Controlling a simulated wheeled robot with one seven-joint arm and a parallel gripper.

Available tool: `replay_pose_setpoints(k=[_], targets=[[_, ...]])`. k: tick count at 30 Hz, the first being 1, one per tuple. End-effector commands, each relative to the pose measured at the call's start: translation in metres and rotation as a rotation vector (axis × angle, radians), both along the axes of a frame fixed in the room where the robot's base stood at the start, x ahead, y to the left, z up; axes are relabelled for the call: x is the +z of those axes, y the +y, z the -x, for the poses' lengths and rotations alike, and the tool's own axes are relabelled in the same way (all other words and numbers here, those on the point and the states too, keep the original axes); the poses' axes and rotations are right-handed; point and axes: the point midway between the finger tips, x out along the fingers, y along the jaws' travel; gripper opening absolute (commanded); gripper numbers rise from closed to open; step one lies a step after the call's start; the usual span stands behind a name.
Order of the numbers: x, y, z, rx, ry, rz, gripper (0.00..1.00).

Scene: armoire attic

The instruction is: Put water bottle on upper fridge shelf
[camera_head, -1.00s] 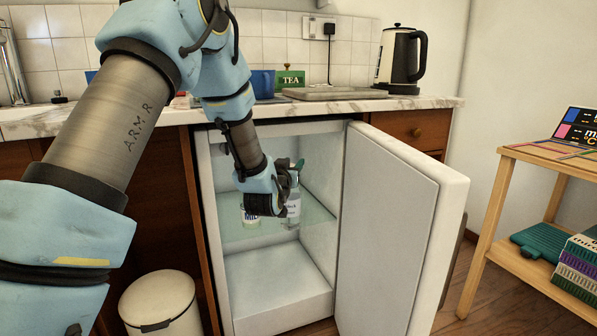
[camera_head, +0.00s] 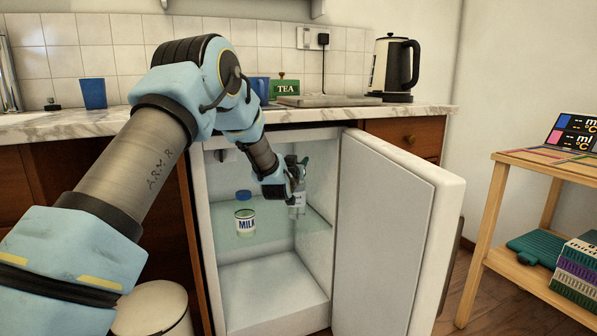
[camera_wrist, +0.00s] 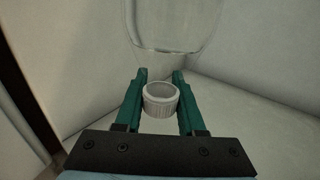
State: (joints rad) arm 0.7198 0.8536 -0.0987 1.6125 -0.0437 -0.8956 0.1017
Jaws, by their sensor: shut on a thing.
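The fridge (camera_head: 277,278) stands open under the counter, with a glass upper shelf (camera_head: 263,231) inside. My gripper (camera_head: 297,172) is inside the fridge above this shelf, toward its right side. It is shut on the water bottle (camera_head: 297,202), which is clear with a pale label and upright. I cannot tell whether the bottle's base touches the shelf. In the wrist view, the bottle's whitish round cap (camera_wrist: 160,99) sits between the two green fingers.
The open fridge door (camera_head: 390,240) stands to the right. The fridge's lower compartment looks empty. A bin (camera_head: 152,310) stands at the lower left. A kettle (camera_head: 393,67) and a blue cup (camera_head: 93,93) are on the counter above. A wooden side table (camera_head: 540,168) is at the right.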

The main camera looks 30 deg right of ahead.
Motion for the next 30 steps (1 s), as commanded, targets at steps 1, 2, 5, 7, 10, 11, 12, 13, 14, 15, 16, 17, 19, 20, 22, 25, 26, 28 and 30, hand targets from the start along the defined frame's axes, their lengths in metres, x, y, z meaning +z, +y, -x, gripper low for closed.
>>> replay_pose_setpoints(k=[1, 2, 5, 7, 10, 11, 12, 13, 14, 15, 16, 17, 19, 20, 22, 25, 26, 28, 30], targets=[[-0.006, 0.000, 0.000, 0.000, -0.001, 0.001, 0.00], [-0.009, 0.000, 0.000, 0.000, -0.001, 0.001, 0.00], [-0.022, 0.000, 0.000, 0.001, -0.001, 0.001, 0.00], [-0.025, 0.000, 0.000, 0.001, -0.002, 0.002, 0.00], [-0.025, 0.000, 0.000, 0.001, -0.003, 0.003, 0.00], [-0.025, 0.000, 0.000, 0.001, -0.003, 0.003, 0.00], [-0.025, 0.000, 0.000, 0.000, -0.003, 0.003, 0.00], [-0.025, 0.000, 0.000, 0.000, -0.003, 0.003, 0.00], [-0.025, 0.000, 0.000, 0.000, -0.003, 0.003, 0.00], [-0.025, 0.000, 0.000, 0.000, -0.003, 0.003, 0.00], [-0.026, 0.000, 0.000, 0.000, -0.003, 0.003, 0.00], [-0.028, 0.001, 0.000, 0.000, 0.000, 0.000, 0.41], [-0.028, 0.000, 0.000, 0.000, 0.000, 0.000, 0.49], [-0.028, 0.000, 0.000, 0.000, 0.000, 0.000, 0.52], [-0.028, 0.001, 0.000, 0.000, 0.000, 0.000, 0.60], [-0.027, 0.000, 0.000, 0.000, 0.000, 0.000, 0.69], [-0.027, 0.000, 0.000, 0.000, 0.000, 0.000, 0.69], [-0.027, 0.000, 0.000, 0.000, 0.000, 0.000, 0.69], [-0.027, 0.000, 0.000, 0.000, 0.000, 0.000, 0.69]])
